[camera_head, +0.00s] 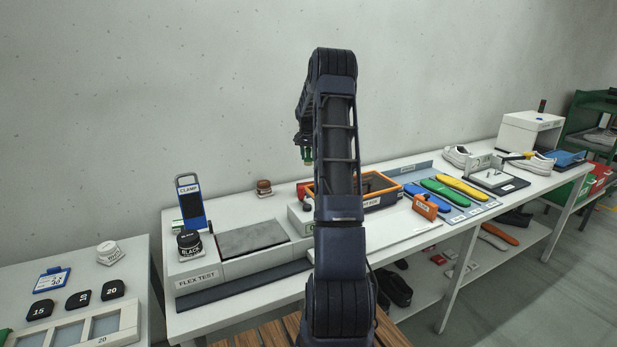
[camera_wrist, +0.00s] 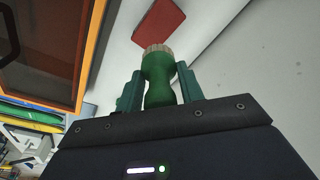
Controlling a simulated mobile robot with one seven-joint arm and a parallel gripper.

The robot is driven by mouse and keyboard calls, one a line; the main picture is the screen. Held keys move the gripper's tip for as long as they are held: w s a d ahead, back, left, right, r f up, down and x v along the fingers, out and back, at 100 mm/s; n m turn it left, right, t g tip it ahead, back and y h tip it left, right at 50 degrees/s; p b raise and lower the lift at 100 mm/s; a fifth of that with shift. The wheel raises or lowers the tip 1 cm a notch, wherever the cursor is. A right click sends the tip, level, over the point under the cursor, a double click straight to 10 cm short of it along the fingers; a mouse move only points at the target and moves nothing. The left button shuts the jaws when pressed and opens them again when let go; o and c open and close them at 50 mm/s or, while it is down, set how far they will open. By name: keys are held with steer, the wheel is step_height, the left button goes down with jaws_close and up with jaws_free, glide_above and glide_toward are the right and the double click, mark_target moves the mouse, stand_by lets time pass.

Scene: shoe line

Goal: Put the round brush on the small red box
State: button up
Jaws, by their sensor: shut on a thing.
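My gripper (camera_wrist: 158,90) is shut on the green handle of the round brush (camera_wrist: 157,68). Its pale bristle end points away from the gripper. In the head view my gripper (camera_head: 306,150) hangs high above the table, with a bit of the green brush (camera_head: 307,156) showing below it. The small red box (camera_wrist: 160,22) shows as a flat red face on the white table, beyond the brush tip and apart from it.
An orange-rimmed tray (camera_head: 380,198) stands close to the red box. The flex test unit (camera_head: 250,240), a blue clamp (camera_head: 191,205) and a small brown object (camera_head: 264,187) are to the left. Coloured insoles (camera_head: 440,188) lie to the right. The wall is close behind.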

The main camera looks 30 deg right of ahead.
step_height(320, 180, down, 10)
steer(key=shift+f, duration=0.1)
stand_by(0.4)
steer(key=o, duration=1)
steer(key=shift+f, duration=0.1)
